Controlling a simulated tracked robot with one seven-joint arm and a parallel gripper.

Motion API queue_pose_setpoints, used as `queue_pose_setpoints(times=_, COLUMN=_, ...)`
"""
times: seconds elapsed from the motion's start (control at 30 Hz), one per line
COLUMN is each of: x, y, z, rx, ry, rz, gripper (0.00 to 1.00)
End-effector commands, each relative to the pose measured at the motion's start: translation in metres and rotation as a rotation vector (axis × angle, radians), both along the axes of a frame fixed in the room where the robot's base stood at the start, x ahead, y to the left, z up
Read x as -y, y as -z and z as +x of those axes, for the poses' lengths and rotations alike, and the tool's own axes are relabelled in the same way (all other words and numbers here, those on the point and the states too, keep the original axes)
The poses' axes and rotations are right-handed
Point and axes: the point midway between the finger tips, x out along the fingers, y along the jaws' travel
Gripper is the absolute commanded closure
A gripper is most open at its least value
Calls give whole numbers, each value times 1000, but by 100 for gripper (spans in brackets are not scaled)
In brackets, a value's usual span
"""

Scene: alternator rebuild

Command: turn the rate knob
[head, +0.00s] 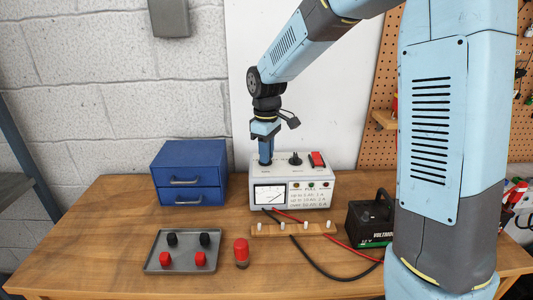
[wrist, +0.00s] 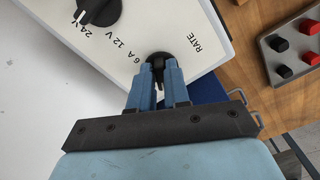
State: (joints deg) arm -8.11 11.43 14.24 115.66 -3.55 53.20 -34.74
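The rate knob (wrist: 158,60) is black and sits beside the RATE and 6 A labels on top of the white charger box (head: 290,190). My gripper (wrist: 161,68) points down at it, with its two blue fingertips on either side of the knob's dark grip, seemingly touching it. In the head view my gripper (head: 266,162) stands upright over the left part of the box top and hides the knob. A second black knob (wrist: 99,10) with a white pointer, by the 12 V and 24 V marks, also shows in the head view (head: 295,159).
A red switch (head: 317,159) is at the box's right. A blue drawer unit (head: 188,172) stands left. In front are a grey tray (head: 183,268) with red and black caps, a red-topped cylinder (head: 241,252), a wooden strip (head: 265,231) with cables, and a black battery (head: 367,220).

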Motion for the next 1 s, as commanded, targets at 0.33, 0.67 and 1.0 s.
queue_pose_setpoints(times=0.33, x=0, y=0, z=0, rx=-1, ry=1, rz=0, gripper=62)
queue_pose_setpoints(times=0.67, x=0, y=-17, z=0, rx=1, ry=2, rz=1, gripper=62)
queue_pose_setpoints(times=1.0, x=0, y=-83, z=0, rx=2, ry=1, rz=1, gripper=62)
